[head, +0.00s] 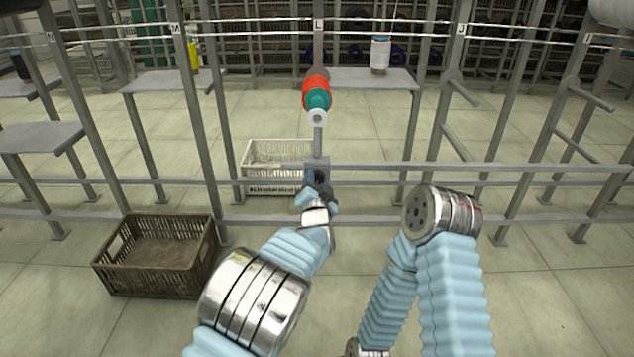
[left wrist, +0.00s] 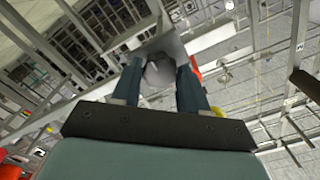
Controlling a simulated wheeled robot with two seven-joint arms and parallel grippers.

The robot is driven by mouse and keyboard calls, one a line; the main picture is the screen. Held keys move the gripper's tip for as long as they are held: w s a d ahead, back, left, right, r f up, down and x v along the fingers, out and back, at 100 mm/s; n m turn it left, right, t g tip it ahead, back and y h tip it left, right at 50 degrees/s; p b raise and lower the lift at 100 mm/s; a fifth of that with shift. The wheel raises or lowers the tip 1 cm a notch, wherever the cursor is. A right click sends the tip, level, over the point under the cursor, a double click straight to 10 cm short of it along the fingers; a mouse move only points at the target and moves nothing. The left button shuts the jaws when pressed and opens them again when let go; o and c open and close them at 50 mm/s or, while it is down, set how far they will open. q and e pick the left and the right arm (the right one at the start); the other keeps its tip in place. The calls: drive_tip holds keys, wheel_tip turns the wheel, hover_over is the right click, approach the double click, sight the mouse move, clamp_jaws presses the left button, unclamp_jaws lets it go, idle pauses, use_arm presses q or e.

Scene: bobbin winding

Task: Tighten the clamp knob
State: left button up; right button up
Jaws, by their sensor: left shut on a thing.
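The clamp knob (left wrist: 160,70) is a dark grey round piece, seen between the two fingers in the left wrist view. My left gripper (left wrist: 160,88) is shut on it, with one finger on each side. In the head view my left gripper (head: 317,187) is at the grey clamp block (head: 316,163) on the front rail, and it hides the knob there. Above the clamp, a post carries a red and green bobbin (head: 317,97) with a white ring at its near end. My right arm is folded at the lower right, and its gripper does not show.
A brown crate (head: 117,270) stands on the floor at the left. A white crate (head: 262,188) sits behind the rail. A horizontal grey rail (head: 520,168) runs to the right of the clamp. A white spool (head: 380,55) stands on a shelf behind.

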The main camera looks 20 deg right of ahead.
use_arm(q)
drive_tip(key=shift+f, duration=0.15)
drive_tip(key=o, duration=1.1)
drive_tip(key=shift+c, duration=0.2)
drive_tip(key=shift+s, duration=0.1)
drive_tip(key=v, duration=1.3)
drive_tip(key=shift+s+a+b, duration=0.15)
drive_tip(key=shift+s+b, duration=0.15)
